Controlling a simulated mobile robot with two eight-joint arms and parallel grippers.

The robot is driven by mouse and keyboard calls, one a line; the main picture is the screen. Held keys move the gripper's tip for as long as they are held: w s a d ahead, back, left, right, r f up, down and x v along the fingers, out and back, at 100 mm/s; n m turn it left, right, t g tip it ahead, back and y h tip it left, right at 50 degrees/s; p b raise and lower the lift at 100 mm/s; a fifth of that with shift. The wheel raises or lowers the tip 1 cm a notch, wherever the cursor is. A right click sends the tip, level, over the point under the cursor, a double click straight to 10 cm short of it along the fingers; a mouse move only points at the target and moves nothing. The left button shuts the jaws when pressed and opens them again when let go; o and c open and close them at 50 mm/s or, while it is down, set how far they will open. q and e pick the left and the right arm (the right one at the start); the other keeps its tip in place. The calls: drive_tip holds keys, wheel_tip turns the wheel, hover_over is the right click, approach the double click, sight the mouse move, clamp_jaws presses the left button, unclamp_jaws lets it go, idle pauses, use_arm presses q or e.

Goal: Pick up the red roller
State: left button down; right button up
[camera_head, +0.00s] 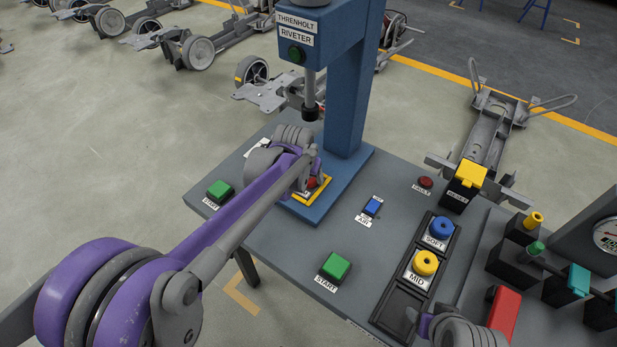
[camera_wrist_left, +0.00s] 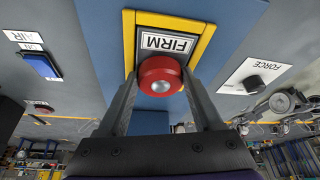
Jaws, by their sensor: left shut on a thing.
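The red roller (camera_wrist_left: 161,76) is in the left wrist view, in front of a plate marked FIRM inside a yellow frame (camera_wrist_left: 128,40). In the head view only a small part of the roller (camera_head: 313,182) shows, on the blue riveter base. My left gripper (camera_wrist_left: 161,85) is shut on the roller, with one finger on each side of it. In the head view the left gripper (camera_head: 308,178) is under the riveter's spindle, partly hidden by its own wrist. Part of my right arm shows at the bottom right; its jaws are not clear.
The blue riveter (camera_head: 345,95) stands over the roller, its spindle (camera_head: 310,100) close above my left wrist. A black rack (camera_head: 398,300) holds a blue SOFT roller (camera_head: 440,230) and a yellow MID roller (camera_head: 425,263), with an empty slot nearest. Green START buttons (camera_head: 334,267) sit on the grey table.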

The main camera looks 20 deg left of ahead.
sight(307, 181)
use_arm(q)
drive_tip(key=shift+r, duration=0.5)
drive_tip(key=v, duration=0.2)
drive_tip(key=shift+s+r, duration=0.1)
drive_tip(key=shift+r, duration=0.25)
use_arm(e)
drive_tip(key=shift+r, duration=0.15)
use_arm(q)
drive_tip(key=s, duration=0.5)
drive_tip(key=s+a, duration=0.1)
drive_tip(key=s, duration=1)
drive_tip(key=shift+s+a+p, duration=0.2)
drive_tip(key=shift+s+p, duration=0.1)
use_arm(e)
drive_tip(key=shift+r, duration=0.2)
drive_tip(key=shift+w+r+p, duration=0.1)
drive_tip(key=shift+r+p, duration=0.3)
drive_tip(key=shift+w+r+p, duration=0.25)
drive_tip(key=shift+r+p, duration=0.75)
drive_tip(key=shift+r, duration=0.1)
use_arm(q)
wheel_tip(307, 181, up, 3)
drive_tip(key=shift+s, duration=0.15)
